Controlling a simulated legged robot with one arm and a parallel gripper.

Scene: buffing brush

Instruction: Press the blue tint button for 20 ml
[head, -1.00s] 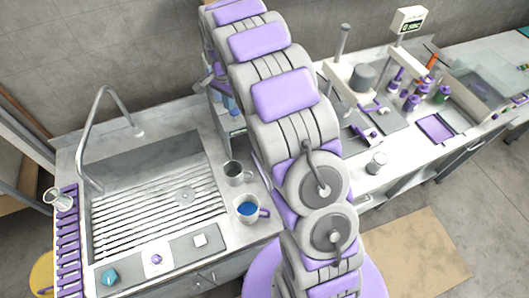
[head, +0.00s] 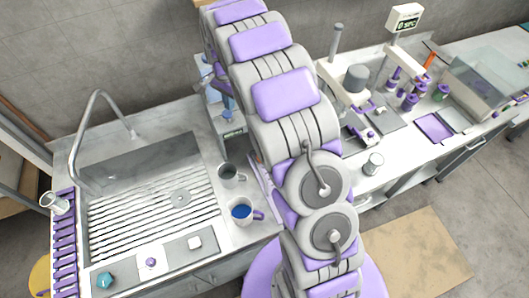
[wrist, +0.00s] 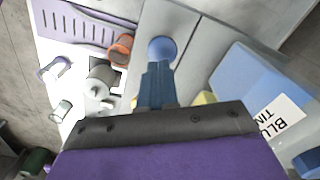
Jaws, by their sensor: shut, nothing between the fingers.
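In the wrist view, my gripper (wrist: 158,70) points up the picture, its narrow fingers shut and empty. The tips are at the lower edge of a round blue button (wrist: 162,48) on a grey panel. I cannot tell whether they touch it. A light blue block (wrist: 245,85) stands to the right, with a white label (wrist: 278,122) partly reading "BLU TIN". In the head view, the light blue dispenser (head: 208,105) is partly hidden behind my arm, and my gripper is hidden there. A small display (head: 233,133) shows low on the dispenser, too small to read.
A mug with blue liquid (head: 242,212) and a grey mug (head: 229,174) stand on the counter right of the sink (head: 150,190). A timer (head: 405,18) reads "0 sec". In the wrist view, an orange cylinder (wrist: 121,50) and a grey jar (wrist: 102,78) stand left of my fingers.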

